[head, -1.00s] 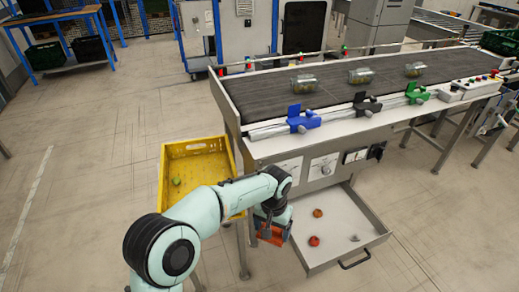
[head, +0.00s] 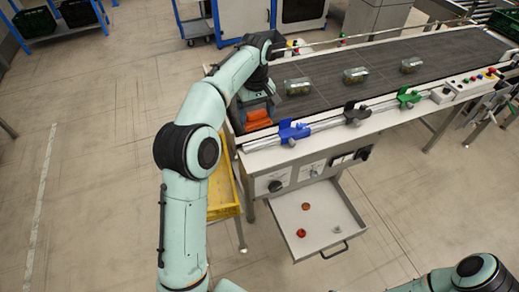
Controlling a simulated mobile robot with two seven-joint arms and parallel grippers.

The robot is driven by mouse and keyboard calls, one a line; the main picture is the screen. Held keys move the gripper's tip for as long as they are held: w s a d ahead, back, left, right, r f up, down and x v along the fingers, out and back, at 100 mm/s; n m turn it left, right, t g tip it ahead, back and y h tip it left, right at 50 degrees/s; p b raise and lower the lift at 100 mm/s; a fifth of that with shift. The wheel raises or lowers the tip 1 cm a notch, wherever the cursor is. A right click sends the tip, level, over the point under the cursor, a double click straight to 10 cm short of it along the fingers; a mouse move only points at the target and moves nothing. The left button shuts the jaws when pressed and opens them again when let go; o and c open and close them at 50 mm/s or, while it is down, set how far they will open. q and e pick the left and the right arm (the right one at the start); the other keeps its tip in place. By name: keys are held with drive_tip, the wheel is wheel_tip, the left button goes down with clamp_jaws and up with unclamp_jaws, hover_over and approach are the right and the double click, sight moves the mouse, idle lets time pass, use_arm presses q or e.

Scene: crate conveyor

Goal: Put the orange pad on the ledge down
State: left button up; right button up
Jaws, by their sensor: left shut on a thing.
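My left gripper (head: 256,104) is shut on the orange pad (head: 257,118). It holds the pad at the left end of the conveyor, over the dark belt (head: 345,72) close to its front corner. I cannot tell whether the pad touches the surface beneath. The pale front ledge (head: 262,146) of the conveyor runs just in front of the pad, with a blue clamp (head: 292,132) to the pad's right. Part of my right arm shows at the bottom right; its gripper is out of view.
Clear packs (head: 298,87) stand on the belt to the right. Black (head: 355,115) and green (head: 407,97) clamps line the front rail. An open drawer (head: 318,250) below holds small items. A yellow crate (head: 222,200) is partly hidden behind my left arm.

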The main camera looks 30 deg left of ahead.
use_arm(q)
drive_tip(key=shift+s+f, duration=0.15)
drive_tip(key=shift+f, duration=4.8)
drive_tip(key=shift+s+f, duration=0.15)
drive_tip(key=shift+f, duration=4.75)
drive_tip(key=shift+f, duration=0.15)
drive_tip(key=o, duration=0.8)
drive_tip(key=shift+c, duration=0.2)
wheel_tip(320, 180, up, 12)
drive_tip(key=shift+r, duration=0.2)
